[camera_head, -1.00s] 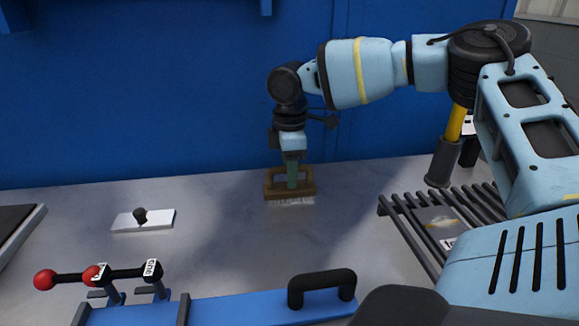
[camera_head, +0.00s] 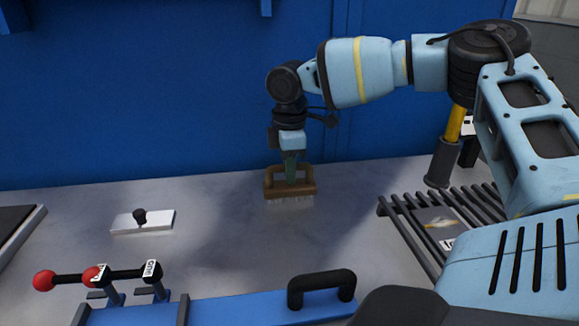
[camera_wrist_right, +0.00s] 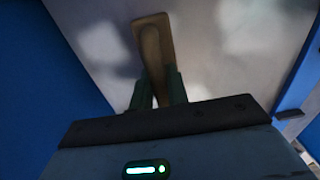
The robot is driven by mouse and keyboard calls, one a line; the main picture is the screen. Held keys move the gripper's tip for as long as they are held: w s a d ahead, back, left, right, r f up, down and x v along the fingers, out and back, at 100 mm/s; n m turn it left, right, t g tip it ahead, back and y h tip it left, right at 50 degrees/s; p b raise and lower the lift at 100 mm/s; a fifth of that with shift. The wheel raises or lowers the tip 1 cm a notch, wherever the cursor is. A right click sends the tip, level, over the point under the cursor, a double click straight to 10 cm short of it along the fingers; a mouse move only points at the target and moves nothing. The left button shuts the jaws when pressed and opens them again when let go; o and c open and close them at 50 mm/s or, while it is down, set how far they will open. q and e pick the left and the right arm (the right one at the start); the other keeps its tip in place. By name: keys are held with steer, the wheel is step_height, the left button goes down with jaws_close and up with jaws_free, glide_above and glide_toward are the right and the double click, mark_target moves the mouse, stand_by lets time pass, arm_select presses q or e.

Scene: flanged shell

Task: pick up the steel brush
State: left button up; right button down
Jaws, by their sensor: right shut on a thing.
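The steel brush (camera_head: 304,189) has a brown wooden frame handle and pale bristles pointing down. It is upright at the back middle of the grey worktop in the head view; I cannot tell whether the bristles touch the top. My right gripper (camera_head: 291,172) reaches down from above, shut on the brush's handle bar. In the right wrist view the brush's handle (camera_wrist_right: 152,45) runs between the two green fingers of the right gripper (camera_wrist_right: 158,88). My left gripper is not in view.
A white plate with a black knob (camera_head: 143,221) lies left on the worktop (camera_head: 230,245). Red-knobbed levers (camera_head: 95,275) and a blue bar with a black handle (camera_head: 322,288) are in front. A slatted rack (camera_head: 410,225) stands right. A blue wall (camera_head: 150,90) rises close behind.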

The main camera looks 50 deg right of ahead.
step_height(320, 180, up, 10)
steer(key=shift+f+p, duration=0.2)
steer(key=shift+p, duration=0.3)
